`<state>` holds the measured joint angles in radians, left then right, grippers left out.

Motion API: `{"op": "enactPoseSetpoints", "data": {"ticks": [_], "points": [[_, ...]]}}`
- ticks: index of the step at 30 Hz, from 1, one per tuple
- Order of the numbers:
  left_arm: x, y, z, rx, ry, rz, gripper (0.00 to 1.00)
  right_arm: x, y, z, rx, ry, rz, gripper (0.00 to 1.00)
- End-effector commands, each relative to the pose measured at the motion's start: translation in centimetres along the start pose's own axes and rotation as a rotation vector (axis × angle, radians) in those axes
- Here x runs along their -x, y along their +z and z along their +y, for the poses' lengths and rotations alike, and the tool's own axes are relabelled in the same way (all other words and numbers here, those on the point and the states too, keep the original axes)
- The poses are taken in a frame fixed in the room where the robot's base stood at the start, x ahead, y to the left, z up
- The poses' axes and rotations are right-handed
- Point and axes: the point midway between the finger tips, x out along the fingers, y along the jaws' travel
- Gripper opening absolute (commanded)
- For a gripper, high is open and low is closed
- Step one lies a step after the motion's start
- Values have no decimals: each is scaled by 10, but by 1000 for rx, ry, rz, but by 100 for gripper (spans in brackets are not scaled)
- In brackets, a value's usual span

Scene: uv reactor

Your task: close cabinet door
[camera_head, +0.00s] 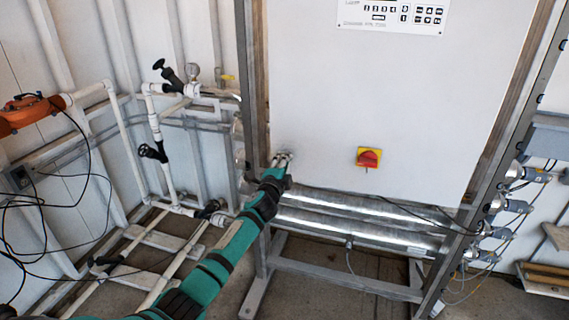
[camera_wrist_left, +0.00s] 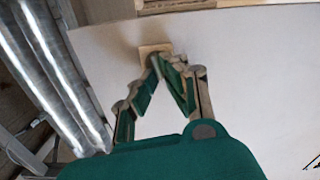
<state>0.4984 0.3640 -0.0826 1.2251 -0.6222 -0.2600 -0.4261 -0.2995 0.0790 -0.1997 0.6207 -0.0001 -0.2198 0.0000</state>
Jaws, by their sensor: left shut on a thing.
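The white cabinet door (camera_head: 330,100) fills the upper middle of the head view and looks flush or nearly flush with its metal frame. A red and yellow rotary switch (camera_head: 369,158) sits low on it. My left gripper (camera_head: 284,158) is at the door's lower left corner, shut on a small door latch there. In the left wrist view the fingers (camera_wrist_left: 165,62) meet at a small tan block (camera_wrist_left: 154,50) on the door panel (camera_wrist_left: 240,75). The fingers hide part of the latch. My right gripper is in neither view.
Shiny reactor tubes (camera_head: 350,208) run below the cabinet. White pipes with black valves (camera_head: 152,152) stand at the left, near an orange actuator (camera_head: 27,112) and loose black cables. Cable connectors (camera_head: 512,205) line the right frame post. Bare floor shows under the rack.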

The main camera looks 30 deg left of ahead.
Motion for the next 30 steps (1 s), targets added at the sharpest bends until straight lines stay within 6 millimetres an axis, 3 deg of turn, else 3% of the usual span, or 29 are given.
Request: {"op": "enactPoseSetpoints", "data": {"ticks": [9, 25, 30], "points": [[0, 0, 1, -101, 0, 0, 0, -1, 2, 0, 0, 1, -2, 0], [0, 0, 2, -114, 1, 0, 0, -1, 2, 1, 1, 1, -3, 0], [-4, 11, 0, -113, -2, -12, 0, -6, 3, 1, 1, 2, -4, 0]]}}
